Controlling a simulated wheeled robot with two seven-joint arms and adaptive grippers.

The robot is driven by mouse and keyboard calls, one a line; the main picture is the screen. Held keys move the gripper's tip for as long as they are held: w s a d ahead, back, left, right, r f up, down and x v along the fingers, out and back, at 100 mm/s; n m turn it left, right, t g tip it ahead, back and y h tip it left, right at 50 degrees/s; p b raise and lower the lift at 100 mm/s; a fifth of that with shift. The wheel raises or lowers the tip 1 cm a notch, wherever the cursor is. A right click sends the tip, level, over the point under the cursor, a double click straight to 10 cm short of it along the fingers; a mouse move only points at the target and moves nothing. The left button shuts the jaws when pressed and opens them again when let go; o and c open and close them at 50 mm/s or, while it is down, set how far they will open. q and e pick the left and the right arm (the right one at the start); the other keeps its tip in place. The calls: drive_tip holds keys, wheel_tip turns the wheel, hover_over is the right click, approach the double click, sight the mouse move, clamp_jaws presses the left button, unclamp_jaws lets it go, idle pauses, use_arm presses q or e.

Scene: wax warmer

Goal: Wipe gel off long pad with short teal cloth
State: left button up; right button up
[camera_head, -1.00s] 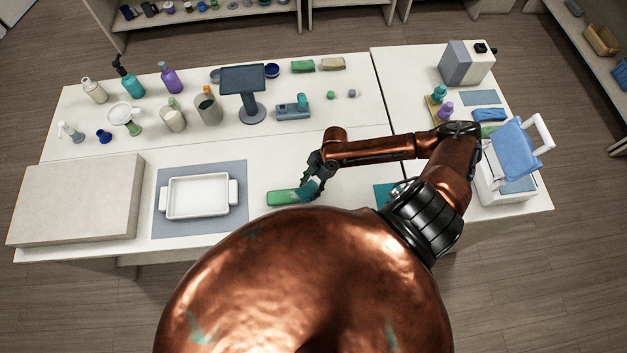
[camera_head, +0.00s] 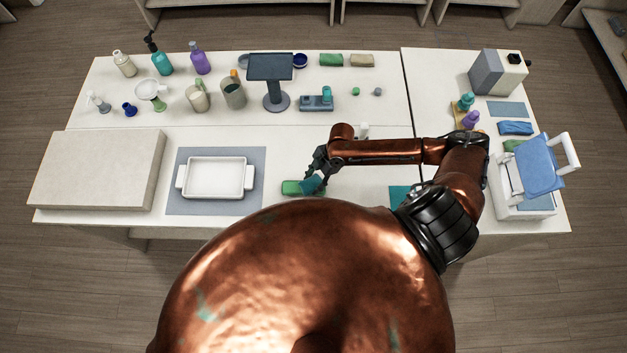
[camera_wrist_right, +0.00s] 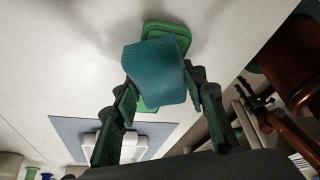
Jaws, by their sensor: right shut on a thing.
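The green long pad (camera_head: 290,188) lies on the table right of the white tray; it also shows under the cloth in the wrist view (camera_wrist_right: 165,27). My right gripper (camera_head: 317,178) is shut on the teal cloth (camera_head: 311,186). In the wrist view the folded cloth (camera_wrist_right: 158,72) sits between the two green fingers and covers the middle of the pad. The cloth appears to be at the pad's surface; exact contact is hard to tell. No gel can be made out on the visible parts of the pad.
The white tray (camera_head: 216,179) stands on a grey-blue mat (camera_head: 215,208) left of the pad. A teal mat (camera_head: 399,194) lies to the right, partly behind my arm. Bottles, jugs and a dark stand (camera_head: 272,85) fill the back. The table between tray and pad is clear.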

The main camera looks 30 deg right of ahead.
sight(294, 187)
drive_tip(key=shift+w+a, duration=0.1)
drive_tip(key=shift+w+a, duration=0.5)
drive_tip(key=shift+a, duration=0.35)
drive_tip(key=shift+w+a, duration=0.55)
drive_tip(key=shift+a, duration=0.3)
drive_tip(key=shift+w+a, duration=0.5)
drive_tip(key=shift+a, duration=0.35)
drive_tip(key=shift+r+p, duration=1.25)
drive_tip(key=shift+r, duration=2.25)
